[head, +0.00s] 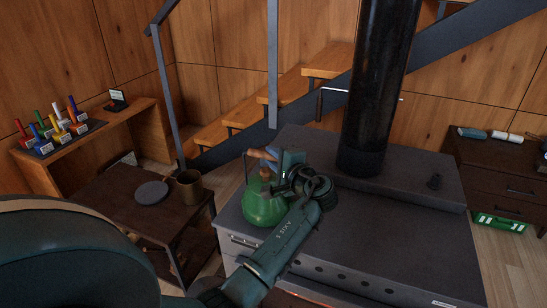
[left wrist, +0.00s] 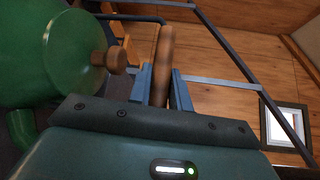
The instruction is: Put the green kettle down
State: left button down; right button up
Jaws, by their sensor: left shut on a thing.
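The green kettle (head: 262,207) is at the left front part of the dark stove top (head: 370,240), upright as far as the head view shows. I cannot tell whether its base touches the stove. My left gripper (head: 273,160) is shut on the kettle's wooden handle. In the left wrist view the brown handle (left wrist: 163,50) stands between the blue fingers of the gripper (left wrist: 160,88). The kettle's green body (left wrist: 50,55) and its wooden lid knob (left wrist: 112,60) are to the left there. My forearm hides part of the stove. My right gripper is not in view.
A black stovepipe (head: 375,90) rises from the back of the stove. A low dark table (head: 120,205) with a grey disc (head: 151,192) and a brown pot (head: 189,187) stands left of the stove.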

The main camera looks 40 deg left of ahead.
pick_arm(q)
jog(key=shift+r, duration=0.15)
jog(key=c, duration=1.7)
grip_release()
jog(key=shift+f, duration=0.25)
jog(key=o, duration=0.4)
jog(key=shift+r, duration=0.1)
